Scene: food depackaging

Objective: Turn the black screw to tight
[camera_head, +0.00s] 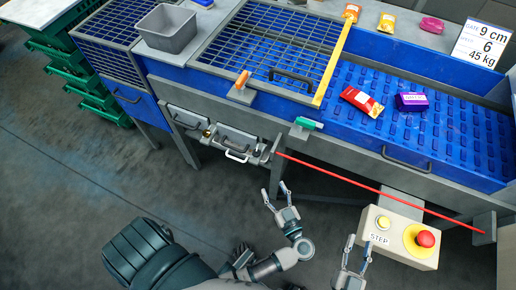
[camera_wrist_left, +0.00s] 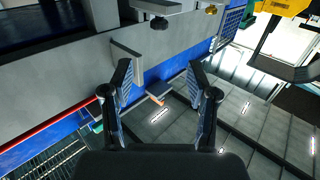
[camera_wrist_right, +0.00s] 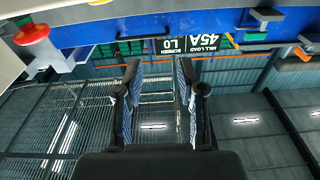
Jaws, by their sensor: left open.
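The black screw (camera_head: 257,153) appears as a small dark knob at the right end of the grey latch panel under the blue machine. In the left wrist view a dark round knob (camera_wrist_left: 159,23) shows near the top, beyond the fingertips. My left gripper (camera_head: 276,191) is open and empty, below and a little right of the panel, apart from the screw. Its spread fingers also show in the left wrist view (camera_wrist_left: 160,78). My right gripper (camera_head: 358,246) is open and empty, left of the button box. The screw is not visible in the right wrist view.
A beige button box (camera_head: 381,244) with a red button (camera_head: 425,239) stands beside my right gripper. A red bar (camera_head: 370,188) runs along the machine front. A brass knob (camera_head: 207,133) sits left on the panel, near a metal handle (camera_head: 237,157). Floor below is clear.

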